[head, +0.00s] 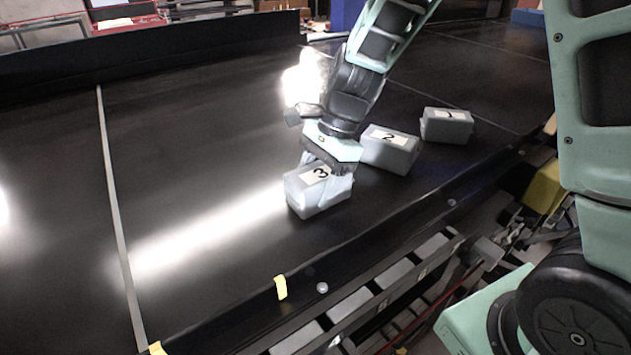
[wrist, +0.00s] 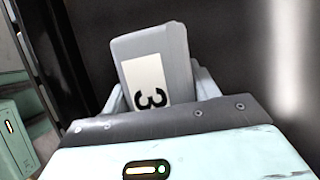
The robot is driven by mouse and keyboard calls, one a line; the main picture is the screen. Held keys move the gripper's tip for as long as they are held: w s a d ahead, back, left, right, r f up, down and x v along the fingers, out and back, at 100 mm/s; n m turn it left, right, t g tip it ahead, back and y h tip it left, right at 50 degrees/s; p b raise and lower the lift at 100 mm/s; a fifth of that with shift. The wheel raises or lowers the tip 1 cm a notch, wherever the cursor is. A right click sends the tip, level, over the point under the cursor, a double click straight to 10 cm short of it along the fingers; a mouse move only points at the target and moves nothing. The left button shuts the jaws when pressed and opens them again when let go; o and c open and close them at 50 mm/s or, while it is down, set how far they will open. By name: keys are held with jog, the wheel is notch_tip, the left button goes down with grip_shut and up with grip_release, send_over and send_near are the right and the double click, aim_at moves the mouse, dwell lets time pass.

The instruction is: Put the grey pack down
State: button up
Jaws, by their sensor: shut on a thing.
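A grey pack with a white label marked 3 (head: 305,196) is at my gripper on the black conveyor (head: 210,130). My gripper (head: 327,184) is shut on this pack, with its fingers along the pack's sides. The pack also shows in the wrist view (wrist: 180,48), between the two fingers (wrist: 160,88). It looks upright and at the belt surface, but I cannot tell whether its underside touches the belt.
A grey pack marked 2 (head: 388,155) stands just right of my gripper, and a grey pack marked 1 (head: 446,127) farther right. A raised rail (head: 345,255) runs along the belt's near edge. The belt to the left is clear.

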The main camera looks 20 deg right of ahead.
jog(key=o, duration=1.4)
jog(key=b+v, duration=0.2)
jog(key=v, duration=1)
jog(key=shift+a+r, duration=0.1)
jog(key=shift+r, duration=0.1)
